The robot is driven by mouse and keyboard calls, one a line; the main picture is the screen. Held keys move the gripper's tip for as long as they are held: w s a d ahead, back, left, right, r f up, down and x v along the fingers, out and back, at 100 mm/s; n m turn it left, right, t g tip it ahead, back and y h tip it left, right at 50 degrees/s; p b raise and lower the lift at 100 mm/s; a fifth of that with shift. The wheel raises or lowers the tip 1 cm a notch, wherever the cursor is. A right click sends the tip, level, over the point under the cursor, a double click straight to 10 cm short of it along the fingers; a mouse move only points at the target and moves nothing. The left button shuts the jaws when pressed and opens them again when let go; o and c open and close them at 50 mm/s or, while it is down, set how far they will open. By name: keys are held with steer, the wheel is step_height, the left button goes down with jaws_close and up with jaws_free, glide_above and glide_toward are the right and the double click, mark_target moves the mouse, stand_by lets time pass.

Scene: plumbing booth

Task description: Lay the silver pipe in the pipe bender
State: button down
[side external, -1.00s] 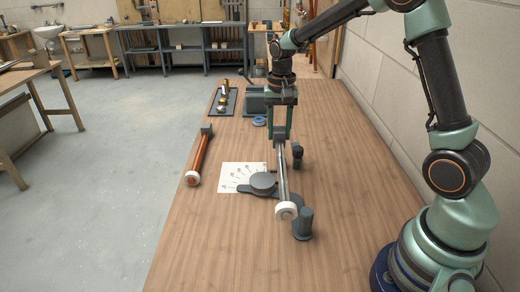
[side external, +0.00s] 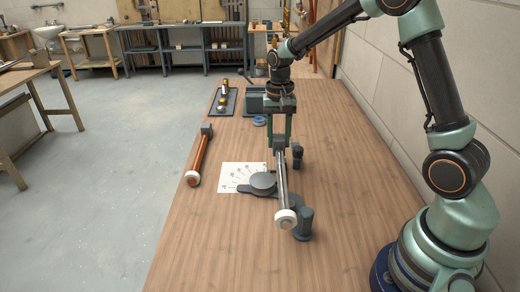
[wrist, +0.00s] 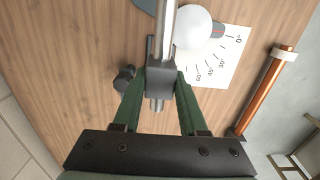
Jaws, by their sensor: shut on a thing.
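My gripper (side external: 279,145) is shut on the dark block at the far end of the silver pipe (side external: 283,183), which has a white collar at its near end. The wrist view shows the jaws (wrist: 160,80) on that block and the pipe (wrist: 168,15) running away from it. The pipe bender has a round grey disc (side external: 263,181) and dark posts, one near (side external: 303,223) and one far (side external: 297,156). The pipe lies lengthwise between disc and posts in the side view. I cannot tell whether it touches the bender or is just above it.
A white angle card (side external: 242,172) lies left of the disc. A copper pipe (side external: 200,156) lies at the table's left edge. A dark tray with brass fittings (side external: 223,103), a blue ring (side external: 259,121) and a dark box stand farther back. The near tabletop is clear.

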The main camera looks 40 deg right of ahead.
steer(key=shift+f, duration=3.8)
steer(key=shift+f, duration=0.1)
steer(key=shift+c, duration=1.8)
jaws_free()
steer(key=o, duration=0.4)
steer(key=shift+s, duration=0.1)
steer(key=shift+c, duration=0.2)
